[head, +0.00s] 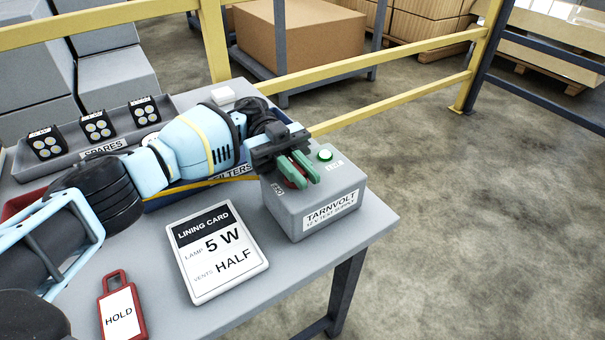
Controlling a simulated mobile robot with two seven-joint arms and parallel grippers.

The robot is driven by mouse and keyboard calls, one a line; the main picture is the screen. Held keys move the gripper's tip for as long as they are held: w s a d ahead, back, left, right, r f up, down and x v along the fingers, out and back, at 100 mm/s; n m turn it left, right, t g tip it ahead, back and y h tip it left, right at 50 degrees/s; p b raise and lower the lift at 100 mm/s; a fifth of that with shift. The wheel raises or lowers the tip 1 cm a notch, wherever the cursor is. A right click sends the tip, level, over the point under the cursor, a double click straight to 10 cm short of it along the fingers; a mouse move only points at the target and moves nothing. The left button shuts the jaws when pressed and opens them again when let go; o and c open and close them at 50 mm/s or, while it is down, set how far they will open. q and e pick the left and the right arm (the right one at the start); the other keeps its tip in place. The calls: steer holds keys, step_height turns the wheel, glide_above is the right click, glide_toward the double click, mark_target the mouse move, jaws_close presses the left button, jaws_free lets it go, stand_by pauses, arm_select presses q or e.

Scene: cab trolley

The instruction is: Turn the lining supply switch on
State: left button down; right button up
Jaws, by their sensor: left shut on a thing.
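The grey supply box (340,199), labelled TARNVOLT 12 V TEST SUPPLY, stands at the table's right corner. My left gripper (303,174) is over its top, with its green fingers shut on a red part, which looks like the lining supply switch (293,180). The fingers hide most of the switch, so I cannot tell its position. A small round green-white lamp (325,155) sits on the box top right of the fingers; I cannot tell whether it is lit. My right gripper is not in view.
A lining card (222,279) reading 5 W and HALF lies in front of the box. A red HOLD tag (121,311) lies front left. A grey SPARES tray (66,163) holds several lamp units behind my arm. Yellow rails (390,100) stand beyond the table.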

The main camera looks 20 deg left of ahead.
arm_select(q)
steer(key=shift+r, duration=0.15)
steer(key=c, duration=1.5)
jaws_free()
steer(key=shift+o, duration=0.2)
